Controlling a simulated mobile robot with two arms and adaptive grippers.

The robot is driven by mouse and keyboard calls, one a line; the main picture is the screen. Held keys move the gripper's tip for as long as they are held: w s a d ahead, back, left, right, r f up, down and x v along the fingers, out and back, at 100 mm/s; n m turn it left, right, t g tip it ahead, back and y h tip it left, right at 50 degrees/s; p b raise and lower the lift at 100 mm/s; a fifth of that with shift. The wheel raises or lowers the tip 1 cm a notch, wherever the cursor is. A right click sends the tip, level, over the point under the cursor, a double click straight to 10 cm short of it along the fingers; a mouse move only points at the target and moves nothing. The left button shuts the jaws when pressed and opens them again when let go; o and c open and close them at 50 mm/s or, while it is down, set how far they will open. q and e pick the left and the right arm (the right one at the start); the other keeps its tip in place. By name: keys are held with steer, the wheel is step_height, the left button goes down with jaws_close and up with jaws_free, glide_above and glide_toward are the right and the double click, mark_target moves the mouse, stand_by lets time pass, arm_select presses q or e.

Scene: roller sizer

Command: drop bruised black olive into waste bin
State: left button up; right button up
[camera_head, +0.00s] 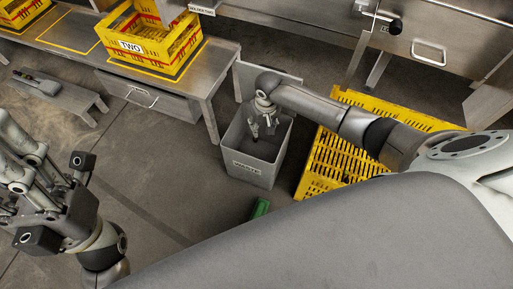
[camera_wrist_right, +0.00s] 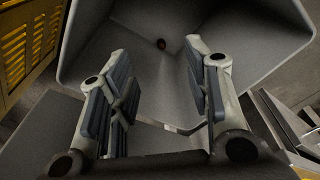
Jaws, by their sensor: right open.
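The grey waste bin (camera_head: 254,168), labelled WASTE, stands on the floor near the middle of the head view. My right gripper (camera_head: 255,131) points down into its mouth. In the right wrist view, my right gripper (camera_wrist_right: 160,88) is open, its fingers apart with nothing between them. The bin's inner walls (camera_wrist_right: 110,62) surround the view. A small dark reddish-brown round thing, apparently the olive (camera_wrist_right: 161,43), lies deep inside the bin, beyond the fingertips and apart from them. In the head view the olive cannot be made out. My left gripper (camera_head: 28,160) is at the left edge, away from the bin.
Yellow slatted crates (camera_head: 335,162) stand right of the bin. A metal bench (camera_head: 190,85) at the upper left carries a yellow crate (camera_head: 150,50) labelled TWO. A green object (camera_head: 261,208) lies on the floor before the bin. A low step (camera_head: 65,100) stands farther left.

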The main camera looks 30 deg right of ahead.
step_height(320, 180, up, 12)
steer(key=s, duration=0.1)
steer(key=shift+s, duration=0.2)
steer(key=shift+a+f, duration=0.1)
stand_by(0.4)
